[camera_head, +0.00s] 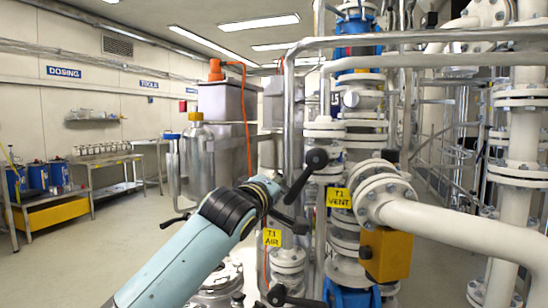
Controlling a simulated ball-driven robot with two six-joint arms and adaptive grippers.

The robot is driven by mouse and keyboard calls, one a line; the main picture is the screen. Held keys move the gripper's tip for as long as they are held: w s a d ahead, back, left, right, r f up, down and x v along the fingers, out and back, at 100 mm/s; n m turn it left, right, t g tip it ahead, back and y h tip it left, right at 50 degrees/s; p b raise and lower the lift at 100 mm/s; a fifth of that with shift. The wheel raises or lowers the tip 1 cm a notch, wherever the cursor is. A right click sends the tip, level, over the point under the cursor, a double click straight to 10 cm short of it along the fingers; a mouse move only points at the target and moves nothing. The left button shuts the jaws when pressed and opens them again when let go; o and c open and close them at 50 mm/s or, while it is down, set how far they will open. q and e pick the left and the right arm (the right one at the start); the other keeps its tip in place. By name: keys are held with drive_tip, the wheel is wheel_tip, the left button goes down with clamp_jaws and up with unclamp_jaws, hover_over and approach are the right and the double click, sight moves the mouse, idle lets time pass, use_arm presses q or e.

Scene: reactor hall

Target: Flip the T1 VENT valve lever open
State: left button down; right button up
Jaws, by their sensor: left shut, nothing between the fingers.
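My left arm reaches in from the lower left, and its dark left gripper (296,224) is shut and empty, to the left of the yellow T1 VENT tag (339,198). A black lever with a round knob (316,158) slants up and to the right just above the gripper, left of and above that tag; it looks like the T1 VENT lever. Its lower end is close to my wrist, and I cannot tell whether they touch. The valve's pivot is hard to make out.
A yellow T1 AIR tag (272,237) hangs below my gripper, with another black-knobbed lever (276,294) lower down. A thick white pipe (450,225) and an orange box (386,254) crowd the right. Open floor (95,255) lies at left.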

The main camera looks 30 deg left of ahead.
sight(292, 199)
use_arm(q)
drive_tip(key=f+n, duration=0.1)
drive_tip(key=d+f+n+b, duration=0.1)
drive_tip(key=b, duration=0.1)
drive_tip(key=shift+w+d+f+n, duration=0.2)
drive_tip(key=shift+d+f+n, duration=0.1)
drive_tip(key=shift+f+n, duration=0.1)
drive_tip(key=shift+w+d+f+n+b, duration=0.1)
drive_tip(key=shift+d+f+n+b, duration=0.15)
drive_tip(key=shift+d+n+b, duration=0.45)
drive_tip(key=shift+w+d+n+b, duration=0.25)
drive_tip(key=shift+d+n+b, duration=0.3)
drive_tip(key=shift+n+b, duration=0.35)
drive_tip(key=shift+w, duration=0.1)
drive_tip(key=shift+r, duration=0.1)
